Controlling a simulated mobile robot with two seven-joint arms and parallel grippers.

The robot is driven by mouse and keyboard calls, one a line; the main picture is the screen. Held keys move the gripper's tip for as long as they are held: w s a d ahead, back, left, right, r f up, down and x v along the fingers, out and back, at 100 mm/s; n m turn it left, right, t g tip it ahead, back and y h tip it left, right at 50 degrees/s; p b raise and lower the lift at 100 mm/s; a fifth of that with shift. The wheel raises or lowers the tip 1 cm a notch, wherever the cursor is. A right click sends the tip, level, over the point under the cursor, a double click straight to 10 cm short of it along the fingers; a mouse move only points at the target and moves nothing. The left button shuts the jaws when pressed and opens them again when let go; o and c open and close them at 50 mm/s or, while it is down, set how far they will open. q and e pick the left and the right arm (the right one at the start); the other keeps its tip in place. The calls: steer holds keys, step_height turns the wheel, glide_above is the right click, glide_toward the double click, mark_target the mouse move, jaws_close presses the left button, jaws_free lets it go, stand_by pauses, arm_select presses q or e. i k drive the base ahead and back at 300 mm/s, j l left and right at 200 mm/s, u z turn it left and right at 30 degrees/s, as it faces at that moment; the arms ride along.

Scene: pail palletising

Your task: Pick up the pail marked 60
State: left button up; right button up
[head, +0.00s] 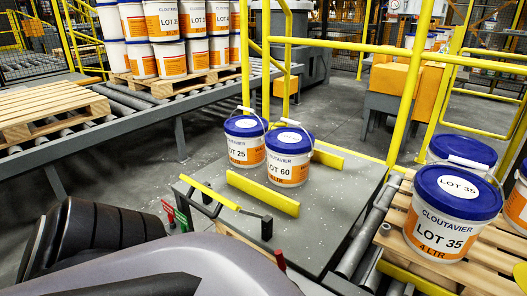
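The pail marked LOT 60 (287,171) is white with an orange band and a blue lid. It stands upright on a grey platform (325,215), between two low yellow rails. A pail marked LOT 25 (244,150) stands close beside it on the left and slightly behind. The pail 60's lid carries a white label, and a pale handle shows near its top. Neither of my grippers shows in this view.
Pails marked LOT 35 (438,240) stand on a pallet at right, beside rollers (367,229). A yellow bar on black brackets (210,195) is at the platform's front left. Yellow guard rails (345,47) rise behind. Stacked pails (165,22) stand on a back-left conveyor.

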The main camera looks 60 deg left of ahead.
mark_target(290, 150)
steer(key=u, duration=1.75)
steer(key=i+j, duration=0.1)
steer(key=j, duration=0.25)
steer(key=i+j, duration=0.1)
steer(key=j, duration=0.25)
steer(key=i+j, duration=0.15)
steer(key=j, duration=0.2)
steer(key=i+j+z, duration=0.1)
steer(key=j, duration=0.25)
steer(key=i+j, duration=0.1)
steer(key=j, duration=0.25)
steer(key=j+z, duration=0.1)
steer(key=z, duration=1.05)
